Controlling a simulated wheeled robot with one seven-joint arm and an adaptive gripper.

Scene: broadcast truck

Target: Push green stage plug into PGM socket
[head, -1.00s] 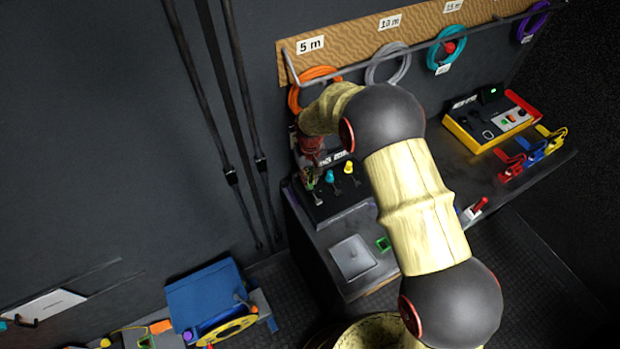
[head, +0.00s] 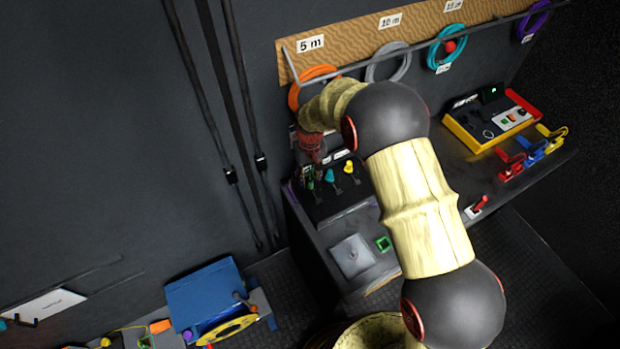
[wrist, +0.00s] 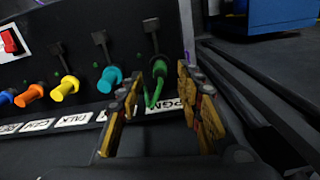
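The green plug (wrist: 159,70) is at the right end of a row of coloured plugs on the black panel, above the PGM label (wrist: 165,104). A thin green cord hangs from it. How deep it sits in the PGM socket cannot be told. My gripper (wrist: 160,80) is open, with one finger on each side of the green plug in the wrist view and nothing visibly clasped. Contact with the plug is not clear. In the head view, my gripper (head: 310,174) is at the panel's left end and largely hides the green plug.
Teal (wrist: 109,78), yellow (wrist: 66,87) and orange (wrist: 31,94) plugs stand left of the green one. A blue box (wrist: 270,14) is beyond, at upper right. A grey square plate (head: 352,256) and a green square frame (head: 383,244) lie on the bench.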

